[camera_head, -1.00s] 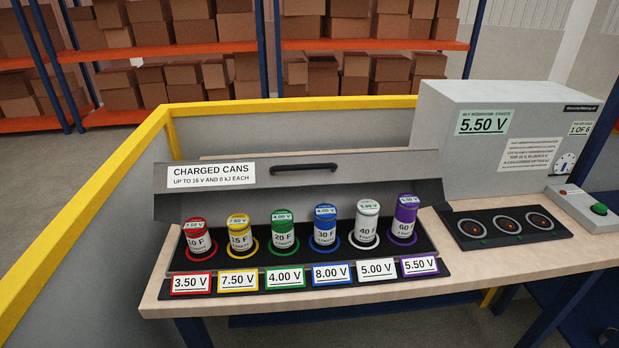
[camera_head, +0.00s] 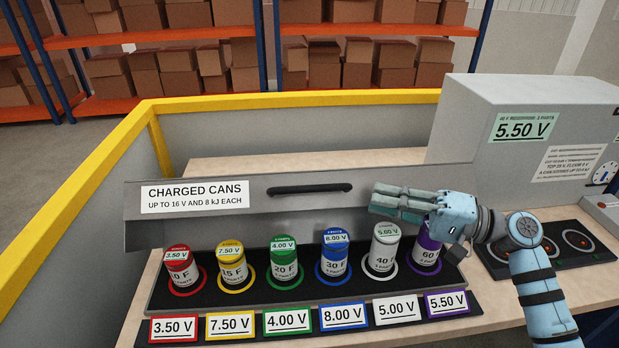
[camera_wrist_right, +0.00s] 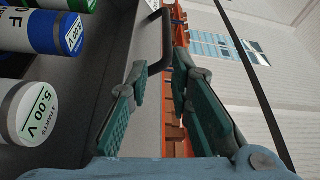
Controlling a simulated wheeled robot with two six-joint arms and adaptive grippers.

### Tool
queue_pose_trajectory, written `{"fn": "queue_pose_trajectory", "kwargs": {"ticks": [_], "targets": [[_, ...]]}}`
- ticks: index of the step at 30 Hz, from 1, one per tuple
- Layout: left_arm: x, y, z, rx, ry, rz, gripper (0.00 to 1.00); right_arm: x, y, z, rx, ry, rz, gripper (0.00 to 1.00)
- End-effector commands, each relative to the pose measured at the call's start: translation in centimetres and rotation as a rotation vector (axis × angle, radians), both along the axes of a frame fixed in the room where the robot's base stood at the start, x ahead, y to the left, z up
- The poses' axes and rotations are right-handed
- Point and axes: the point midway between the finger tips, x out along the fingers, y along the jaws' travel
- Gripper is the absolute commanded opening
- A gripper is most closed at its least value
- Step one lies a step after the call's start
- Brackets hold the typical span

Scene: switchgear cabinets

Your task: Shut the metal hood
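The grey metal hood (camera_head: 225,215) stands raised behind a row of coloured cans, with a "CHARGED CANS" label and a black bar handle (camera_head: 310,189). The cans below it are uncovered. My right gripper (camera_head: 373,200) comes in from the right, in front of the hood's right part, with its fingers pointing left toward the handle. A gap shows between the fingertips and the handle's right end. In the right wrist view the gripper (camera_wrist_right: 155,100) is open and empty, and the handle (camera_wrist_right: 140,75) shows ahead, beyond the fingertips. My left gripper is not in view.
Several cans, including the red (camera_head: 180,262) and purple (camera_head: 428,252) ones, stand in coloured rings behind voltage cards. A grey meter box (camera_head: 480,120) and a black panel with round sockets (camera_head: 540,243) are at the right. The bench (camera_head: 250,165) is bare behind the hood.

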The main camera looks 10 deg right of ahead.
Motion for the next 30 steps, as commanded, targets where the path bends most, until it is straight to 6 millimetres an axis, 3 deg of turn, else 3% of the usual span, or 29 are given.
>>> {"fn": "queue_pose_trajectory", "kwargs": {"ticks": [10, 18, 30], "targets": [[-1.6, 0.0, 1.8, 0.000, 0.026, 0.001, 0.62, 2.8, 7.0, 0.8, 0.003, -0.002, -0.001, 0.20], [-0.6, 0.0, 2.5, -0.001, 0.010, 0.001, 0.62, 4.7, 11.6, 0.9, 0.001, -0.001, 0.000, 0.20], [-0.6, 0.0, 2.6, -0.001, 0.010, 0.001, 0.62, 5.1, 12.6, 0.8, -0.003, -0.001, 0.000, 0.20]]}}
